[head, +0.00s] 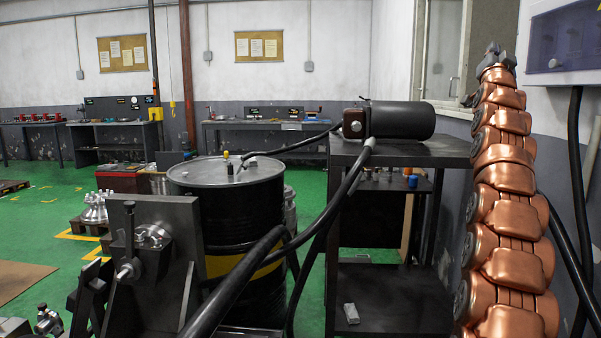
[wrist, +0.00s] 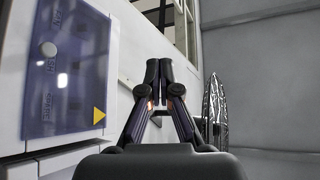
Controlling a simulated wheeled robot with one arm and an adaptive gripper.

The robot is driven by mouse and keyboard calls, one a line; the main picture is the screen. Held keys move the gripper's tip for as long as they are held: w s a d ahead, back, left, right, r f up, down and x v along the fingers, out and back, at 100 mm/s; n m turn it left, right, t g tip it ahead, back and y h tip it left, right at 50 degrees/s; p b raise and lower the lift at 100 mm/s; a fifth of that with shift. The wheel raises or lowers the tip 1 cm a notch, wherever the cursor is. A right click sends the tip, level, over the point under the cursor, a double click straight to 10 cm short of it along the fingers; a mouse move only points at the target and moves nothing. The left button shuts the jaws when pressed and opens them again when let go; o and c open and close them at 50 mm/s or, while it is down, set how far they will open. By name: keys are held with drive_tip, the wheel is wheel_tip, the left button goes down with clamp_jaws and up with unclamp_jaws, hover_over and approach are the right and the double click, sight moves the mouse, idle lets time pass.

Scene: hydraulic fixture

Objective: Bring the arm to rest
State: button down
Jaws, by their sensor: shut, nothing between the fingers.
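My copper-coloured arm stands raised along the right side of the head view, and its dark end, my gripper (head: 494,50), is at the top near the window. In the wrist view my gripper (wrist: 159,70) has its two black fingers together and empty. Nothing is held. The gripper touches nothing that I can see.
A wall box (head: 560,40) hangs right of the arm; a panel with a blue cover (wrist: 68,70) is left of the fingers. A black drum (head: 225,215), a steel fixture (head: 155,260), a dark stand (head: 400,150) with a motor (head: 400,120), and thick hoses fill the middle.

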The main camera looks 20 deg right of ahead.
drive_tip(key=w+a+f+n+g+y+p, duration=0.1)
drive_tip(key=w+a+f+n+y+p, duration=0.3)
drive_tip(key=a, duration=0.4)
drive_tip(key=w+a+f+n+g+y+p, duration=0.1)
drive_tip(key=w+a+f+n+y+p, duration=0.1)
drive_tip(key=w+a+f+y, duration=0.55)
drive_tip(key=s+a+f+n+g+y+p, duration=0.2)
drive_tip(key=s+a+f+g+p, duration=0.15)
drive_tip(key=s+a+f, duration=0.6)
drive_tip(key=s+a+f+n+g+y+p, duration=0.3)
drive_tip(key=s+a+f, duration=0.35)
drive_tip(key=a, duration=0.65)
drive_tip(key=s+a+f+n+g+p, duration=0.1)
drive_tip(key=s+a+f+g+p, duration=0.1)
drive_tip(key=s, duration=1.1)
drive_tip(key=s+a+f+n+g+p, duration=0.1)
drive_tip(key=s+a+f+g, duration=0.4)
drive_tip(key=s, duration=0.8)
drive_tip(key=s+a+f+n+g+p, duration=0.1)
drive_tip(key=s+a+f+g+p, duration=0.2)
drive_tip(key=s+f, duration=0.4)
drive_tip(key=s+g+p, duration=0.1)
drive_tip(key=s+g, duration=0.1)
drive_tip(key=s, duration=0.4)
drive_tip(key=shift+a+n, duration=0.3)
drive_tip(key=shift+n, duration=0.1)
drive_tip(key=shift+s+d, duration=0.1)
drive_tip(key=shift+d, duration=0.05)
